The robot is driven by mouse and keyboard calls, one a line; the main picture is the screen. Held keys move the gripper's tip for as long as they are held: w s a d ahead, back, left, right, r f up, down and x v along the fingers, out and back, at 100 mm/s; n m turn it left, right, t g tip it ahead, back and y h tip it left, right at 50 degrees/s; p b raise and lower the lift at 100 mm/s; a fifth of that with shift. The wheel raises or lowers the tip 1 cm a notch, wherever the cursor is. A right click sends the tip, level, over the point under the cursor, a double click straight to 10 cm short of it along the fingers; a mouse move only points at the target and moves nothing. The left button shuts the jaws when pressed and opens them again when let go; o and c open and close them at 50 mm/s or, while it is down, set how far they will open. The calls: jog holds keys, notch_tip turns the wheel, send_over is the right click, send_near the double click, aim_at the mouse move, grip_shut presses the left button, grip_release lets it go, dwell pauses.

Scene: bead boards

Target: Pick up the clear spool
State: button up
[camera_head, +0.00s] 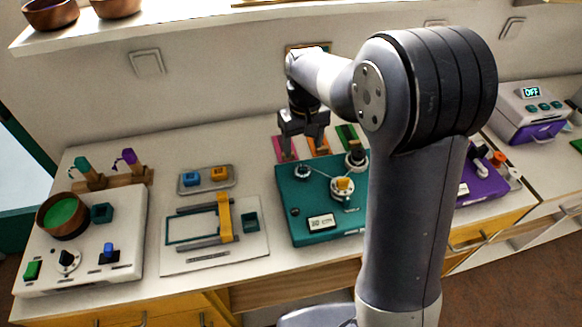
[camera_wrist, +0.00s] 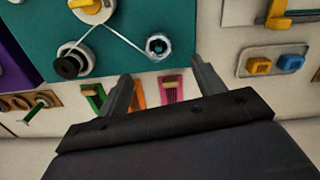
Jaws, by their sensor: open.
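The clear spool (camera_head: 303,171) sits near the back left corner of the teal board (camera_head: 284,215). In the wrist view the clear spool (camera_wrist: 157,46) is a glassy ring with a dark centre, beyond my fingertips and roughly between them. My gripper (camera_head: 303,150) is open and empty, pointing down above the coloured strips behind the board. In the wrist view my gripper's fingers (camera_wrist: 161,72) are spread apart and do not touch the spool. A pale thread line runs from near the clear spool toward the yellow-topped knob (camera_head: 342,186) on the board.
A black-and-white spool (camera_head: 356,157) stands at the board's back, partly behind my arm. Pink (camera_head: 281,146), orange (camera_head: 318,152) and green (camera_head: 346,133) strips lie behind the board. A white panel with a yellow slider (camera_head: 224,218) is to the left.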

aim_at(303, 169)
notch_tip(303, 169, down, 4)
jog(key=shift+d, duration=0.1)
jog(key=shift+w+f+p, duration=0.15)
jog(key=shift+f+p, duration=0.4)
jog(key=shift+f, duration=2.3)
jog(key=shift+c, duration=0.6)
jog(key=c, duration=0.9)
